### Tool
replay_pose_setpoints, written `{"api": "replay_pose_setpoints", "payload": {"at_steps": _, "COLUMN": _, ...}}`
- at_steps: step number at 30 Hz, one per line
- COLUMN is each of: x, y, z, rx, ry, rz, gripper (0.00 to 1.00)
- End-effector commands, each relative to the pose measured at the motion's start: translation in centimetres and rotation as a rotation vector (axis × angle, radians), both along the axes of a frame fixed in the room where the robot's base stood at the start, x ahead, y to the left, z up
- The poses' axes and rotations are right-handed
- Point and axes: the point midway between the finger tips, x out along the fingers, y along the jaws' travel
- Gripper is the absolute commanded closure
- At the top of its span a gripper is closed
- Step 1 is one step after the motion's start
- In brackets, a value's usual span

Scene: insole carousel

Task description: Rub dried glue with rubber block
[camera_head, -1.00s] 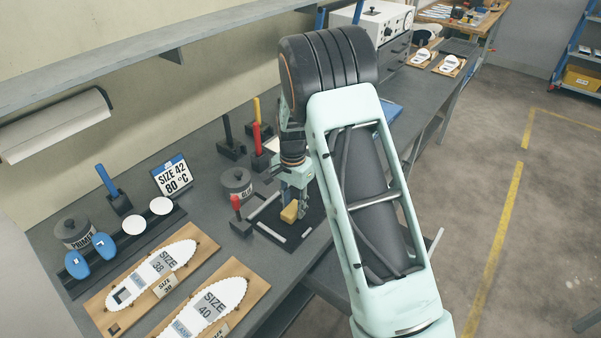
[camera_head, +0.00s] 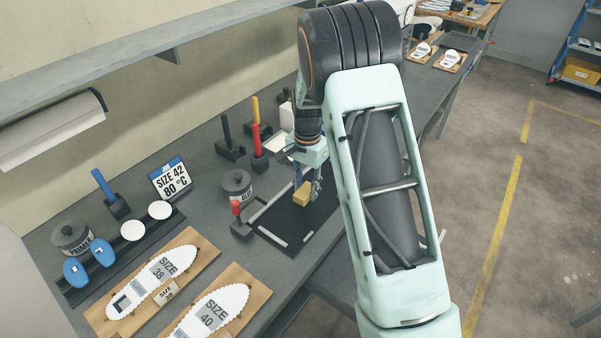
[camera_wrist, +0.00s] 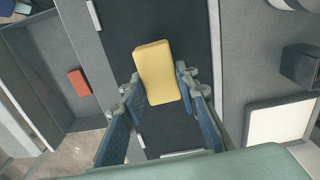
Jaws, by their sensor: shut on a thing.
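A tan-yellow rubber block (camera_head: 303,194) is held between the fingers of my gripper (camera_head: 309,182), above the black mat (camera_head: 297,238) on the bench. In the wrist view the block (camera_wrist: 158,72) sits between both fingertips of my gripper (camera_wrist: 160,92), tilted slightly. The mat has light strips along its edges. I cannot tell whether the block touches the mat. No dried glue can be made out; my arm and the block hide part of the mat.
A grey glue pot (camera_head: 237,184) and a red-handled tool in a black holder (camera_head: 241,230) stand left of the mat. Upright red (camera_head: 257,140) and yellow handles stand behind. Insole boards, size 38 (camera_head: 150,283) and size 40, lie at the front left.

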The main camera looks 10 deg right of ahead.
Motion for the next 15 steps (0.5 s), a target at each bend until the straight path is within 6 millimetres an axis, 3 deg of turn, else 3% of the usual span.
{"api": "replay_pose_setpoints", "payload": {"at_steps": 9, "x": -0.1, "y": -0.9, "z": 3.1, "rx": 0.0, "ry": 0.0, "rz": 0.002, "gripper": 0.94}}
{"api": "replay_pose_setpoints", "payload": {"at_steps": 15, "x": -0.1, "y": -1.1, "z": 3.7, "rx": 0.0, "ry": 0.0, "rz": 0.002, "gripper": 0.94}}
